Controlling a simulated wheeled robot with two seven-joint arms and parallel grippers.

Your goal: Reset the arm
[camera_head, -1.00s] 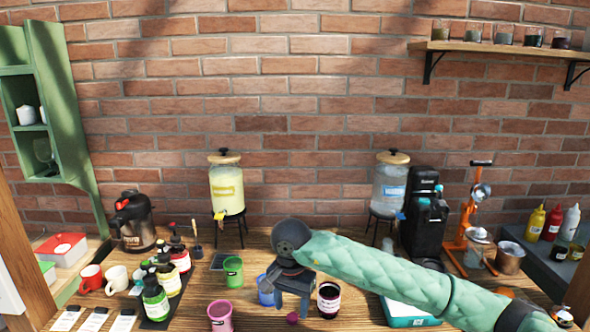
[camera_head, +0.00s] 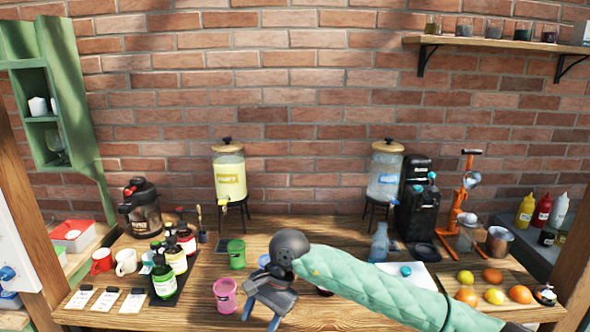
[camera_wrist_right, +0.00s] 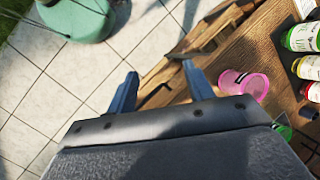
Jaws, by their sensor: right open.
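My right arm, in a green quilted sleeve, comes in from the lower right of the head view. My right gripper (camera_head: 262,317) hangs in front of the arm's dark wrist, near the table's front edge. Its two blue fingers are apart with nothing between them. The right wrist view also shows the open fingers (camera_wrist_right: 160,70), over the table's edge and pale floor tiles. The pink cup (camera_head: 225,297) stands to the left of the gripper in the head view. It lies beyond the right finger in the wrist view (camera_wrist_right: 245,86). My left gripper is not in view.
The wooden table (camera_head: 195,300) holds a green cup (camera_head: 236,256), several bottles (camera_head: 164,280), mugs (camera_head: 126,261), drink dispensers (camera_head: 229,178) and a black machine (camera_head: 418,205). A clear blue bottle (camera_head: 379,243) and fruit (camera_head: 492,276) stand on the right. My sleeve covers part of the table's front.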

